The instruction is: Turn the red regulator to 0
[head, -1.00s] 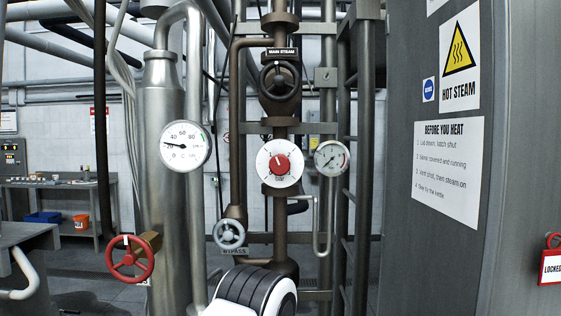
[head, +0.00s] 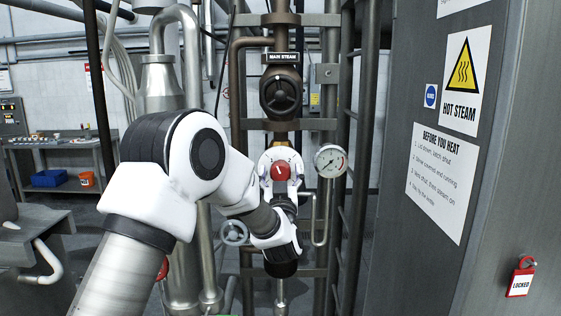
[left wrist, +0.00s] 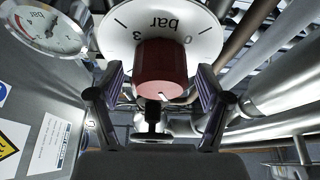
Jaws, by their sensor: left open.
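The red regulator (head: 281,171) is a round knob on a white dial (head: 266,161), on the brown pipe below the main steam valve. In the left wrist view the red knob (left wrist: 160,70) fills the middle, and the dial (left wrist: 203,25) appears upside down with "bar", a 0 at right and a 3 at left. A white mark on the knob points to the bottom of that view, away from both numbers. My left gripper (left wrist: 160,88) is open, one finger on each side of the knob, with visible gaps. My right gripper is not in view.
The black main steam valve (head: 281,90) is above the regulator. A small gauge (head: 330,160) stands close to its right, and a grey bypass wheel (head: 234,232) is lower left. A grey cabinet (head: 390,200) with signs and a red padlock (head: 521,277) borders the right side.

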